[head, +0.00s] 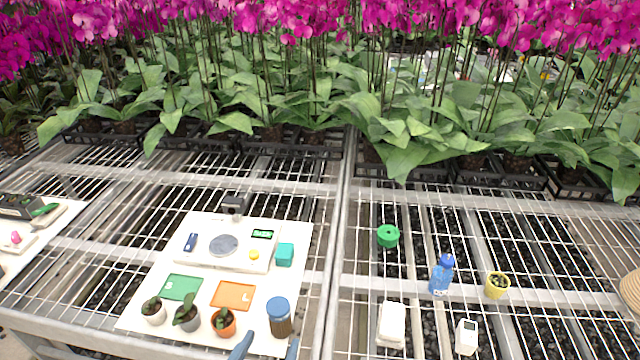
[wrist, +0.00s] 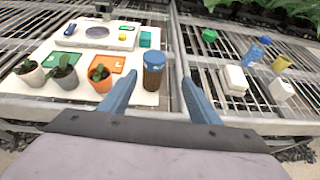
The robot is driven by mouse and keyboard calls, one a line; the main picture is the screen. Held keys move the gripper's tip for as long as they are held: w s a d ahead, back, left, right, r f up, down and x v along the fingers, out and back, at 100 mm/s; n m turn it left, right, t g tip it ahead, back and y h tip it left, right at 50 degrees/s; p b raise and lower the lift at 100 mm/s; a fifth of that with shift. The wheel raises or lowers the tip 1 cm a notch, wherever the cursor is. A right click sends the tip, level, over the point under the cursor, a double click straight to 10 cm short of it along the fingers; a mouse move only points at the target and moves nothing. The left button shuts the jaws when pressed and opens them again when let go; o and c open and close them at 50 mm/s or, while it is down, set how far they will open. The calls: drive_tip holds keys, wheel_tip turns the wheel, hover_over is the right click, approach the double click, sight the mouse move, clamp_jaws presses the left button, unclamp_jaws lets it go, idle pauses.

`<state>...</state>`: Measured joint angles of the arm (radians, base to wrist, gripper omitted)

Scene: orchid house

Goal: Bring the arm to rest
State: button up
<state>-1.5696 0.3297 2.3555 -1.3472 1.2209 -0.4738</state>
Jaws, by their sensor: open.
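My gripper (head: 266,346) shows at the bottom edge of the head view, with only its blue fingertips in sight. In the wrist view my gripper (wrist: 160,92) has its two blue fingers spread wide apart with nothing between them. It hangs in front of the white board (head: 143,312), near the jar with a blue lid (head: 279,318). The jar (wrist: 154,72) stands upright just beyond the fingers in the wrist view, apart from them as far as I can tell. The rest of my arm is out of the head view.
The white board bears a scale (head: 188,255), a teal cube (head: 285,255), green (head: 181,287) and orange (head: 233,295) mats and three potted seedlings. To the right, on the wire bench, stand a green reel (head: 388,236), a blue bottle (head: 441,274) and a yellow pot (head: 496,286). Orchids fill the back.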

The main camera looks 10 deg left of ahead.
drive_tip(key=w+d+r+m+g+h+p, duration=0.1)
drive_tip(key=d+m+g+h+p, duration=0.25)
drive_tip(key=d+m, duration=0.5)
drive_tip(key=w+d+m+g+h+p, duration=0.25)
drive_tip(key=d+m+g, duration=0.25)
drive_tip(key=d, duration=0.7)
drive_tip(key=s+d+r+m+g+y+p, duration=0.2)
drive_tip(key=d+m+y+p, duration=0.1)
drive_tip(key=m, duration=0.8)
drive_tip(key=s+d+r+m+g+y+p, duration=0.2)
drive_tip(key=d+r+m+y+p, duration=0.1)
drive_tip(key=m, duration=0.8)
drive_tip(key=shift+s+d+r+g+p, duration=0.15)
drive_tip(key=shift+s+d+g+p, duration=0.25)
drive_tip(key=shift+d, duration=0.65)
